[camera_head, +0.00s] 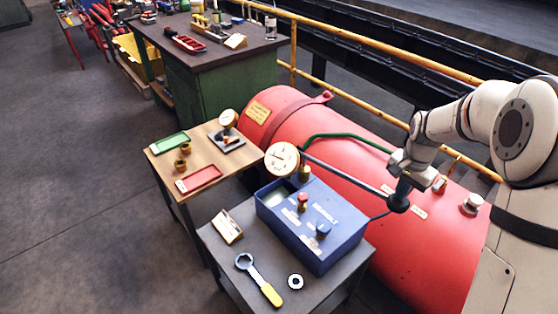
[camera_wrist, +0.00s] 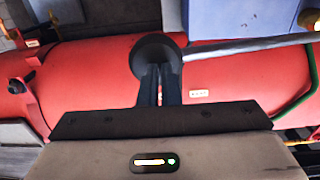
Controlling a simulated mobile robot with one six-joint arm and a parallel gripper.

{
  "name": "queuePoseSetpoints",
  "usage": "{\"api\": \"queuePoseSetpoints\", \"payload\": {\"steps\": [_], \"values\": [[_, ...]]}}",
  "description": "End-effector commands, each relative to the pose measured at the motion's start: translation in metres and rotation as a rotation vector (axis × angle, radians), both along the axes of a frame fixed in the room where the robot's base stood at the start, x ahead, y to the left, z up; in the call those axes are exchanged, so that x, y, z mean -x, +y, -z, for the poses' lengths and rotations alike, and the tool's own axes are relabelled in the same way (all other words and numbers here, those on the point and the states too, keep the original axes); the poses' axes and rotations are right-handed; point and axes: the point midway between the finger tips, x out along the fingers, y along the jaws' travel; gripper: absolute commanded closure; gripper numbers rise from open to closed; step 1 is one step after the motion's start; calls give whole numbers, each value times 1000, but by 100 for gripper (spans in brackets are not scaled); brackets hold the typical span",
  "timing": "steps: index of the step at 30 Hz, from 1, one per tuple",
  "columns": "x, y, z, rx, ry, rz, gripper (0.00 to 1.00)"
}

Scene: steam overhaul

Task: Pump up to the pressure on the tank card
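The blue pump box (camera_head: 318,222) stands on a small dark table, with a red knob (camera_head: 303,200) and a blue knob (camera_head: 323,230) on top. A round white gauge (camera_head: 282,157) stands behind it; its reading is too small to tell. The pump lever (camera_head: 345,176) slopes right to a black ball end (camera_head: 398,203), also in the wrist view (camera_wrist: 152,50). My gripper (camera_head: 402,189) is above the ball, fingers close together, tips at or against it. The ball looks wider than the finger gap. The red tank (camera_head: 285,108) bears a yellow card (camera_head: 257,112), unreadable here.
A wrench (camera_head: 258,279), a ring (camera_head: 295,282) and a small card stand (camera_head: 227,227) are on the dark table. A wooden table (camera_head: 200,161) holds green and red trays and another gauge (camera_head: 228,118). Yellow rails run behind the tank. The floor at left is clear.

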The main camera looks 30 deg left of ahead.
Motion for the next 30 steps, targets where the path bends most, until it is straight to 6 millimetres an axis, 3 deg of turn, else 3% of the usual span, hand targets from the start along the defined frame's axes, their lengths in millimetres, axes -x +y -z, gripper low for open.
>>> {"api": "queuePoseSetpoints", "payload": {"steps": [1, 30], "values": [[1, 1, 13, 0, 4, 0, 100], [1, 3, 121, -3, 2, -1, 100]]}}
